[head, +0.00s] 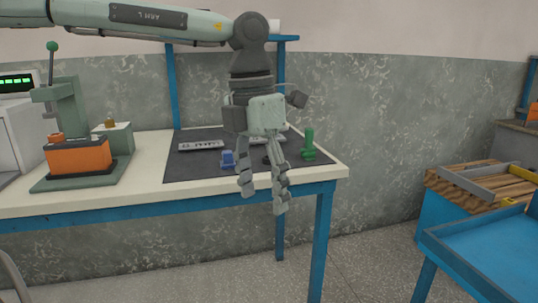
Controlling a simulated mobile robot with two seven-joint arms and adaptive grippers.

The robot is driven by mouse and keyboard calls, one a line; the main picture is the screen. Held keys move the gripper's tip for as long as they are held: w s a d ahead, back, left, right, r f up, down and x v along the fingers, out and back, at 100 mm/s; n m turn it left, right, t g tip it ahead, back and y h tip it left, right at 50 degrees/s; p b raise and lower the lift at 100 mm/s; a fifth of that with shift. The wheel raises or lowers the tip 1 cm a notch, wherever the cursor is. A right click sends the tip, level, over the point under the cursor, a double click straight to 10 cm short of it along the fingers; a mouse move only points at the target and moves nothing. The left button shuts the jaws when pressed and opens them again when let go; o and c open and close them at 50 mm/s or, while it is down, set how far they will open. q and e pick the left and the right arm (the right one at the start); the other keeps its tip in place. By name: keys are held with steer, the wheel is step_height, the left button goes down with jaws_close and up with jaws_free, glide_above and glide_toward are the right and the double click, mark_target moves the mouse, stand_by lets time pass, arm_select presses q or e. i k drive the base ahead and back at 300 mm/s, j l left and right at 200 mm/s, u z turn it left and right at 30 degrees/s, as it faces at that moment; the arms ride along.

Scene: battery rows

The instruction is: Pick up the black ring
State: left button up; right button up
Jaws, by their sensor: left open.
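My left gripper (264,198) hangs down from its arm in front of the workbench's right part, fingers pointing down and open with a gap between them. Nothing shows held in it. I cannot clearly make out a black ring; a small dark shape (267,160) shows on the mat between the fingers, partly hidden by them, and I cannot tell whether it is the ring. A dark mat (190,169) lies under it. My right gripper is out of view.
On the mat are a blue piece (228,159), a green upright piece (309,146) and a grey marked strip (200,146). An orange box (79,157) on a press stands left. A blue cart (490,250) stands at right; open floor lies between.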

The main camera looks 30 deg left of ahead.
mark_target(265, 158)
steer(key=i+j, duration=0.95)
steer(key=i, duration=0.05)
